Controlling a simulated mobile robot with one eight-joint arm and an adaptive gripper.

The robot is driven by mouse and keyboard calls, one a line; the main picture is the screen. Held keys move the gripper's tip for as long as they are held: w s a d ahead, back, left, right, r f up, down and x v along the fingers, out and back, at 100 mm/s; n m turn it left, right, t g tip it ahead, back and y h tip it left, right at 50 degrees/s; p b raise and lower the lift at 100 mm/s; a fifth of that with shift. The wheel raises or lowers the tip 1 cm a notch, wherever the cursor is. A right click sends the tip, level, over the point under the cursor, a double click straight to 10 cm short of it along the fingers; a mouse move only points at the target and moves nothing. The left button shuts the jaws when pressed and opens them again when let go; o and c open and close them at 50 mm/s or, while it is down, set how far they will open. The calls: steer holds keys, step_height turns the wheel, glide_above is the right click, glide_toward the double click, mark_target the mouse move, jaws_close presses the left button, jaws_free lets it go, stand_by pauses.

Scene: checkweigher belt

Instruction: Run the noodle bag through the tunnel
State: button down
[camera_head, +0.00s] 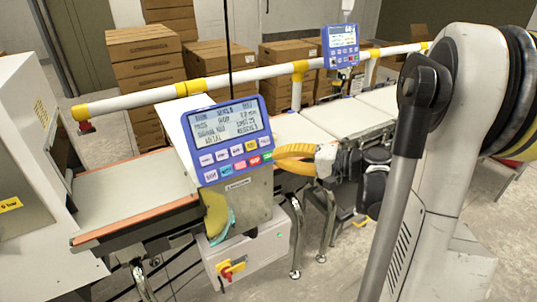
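A yellow and teal object (217,222), which looks like the noodle bag, shows beside the display stand, just above the grey control box. The stand hides part of it, and I cannot tell what supports it. The tunnel (66,165) is the dark opening in the white machine at the left, at the end of the grey belt (130,188). My gripper (277,156) has yellow-orange fingers pointing left behind the right side of the blue display. The display hides its fingertips, so open or shut is unclear. It is apart from the yellow and teal object.
The blue display (230,140) stands in front of the belt. A white and yellow rail (265,75) runs above it, with a second display (340,45) further right. The grey control box (245,253) hangs below. Cardboard boxes (145,60) are stacked behind. The visible belt is clear.

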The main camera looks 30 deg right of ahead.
steer(key=shift+s, duration=0.2)
steer(key=s+r+p, duration=0.2)
steer(key=s+r, duration=0.1)
steer(key=s, duration=0.2)
steer(key=shift+s, duration=0.15)
stand_by(0.3)
steer(key=shift+d, duration=0.1)
stand_by(0.8)
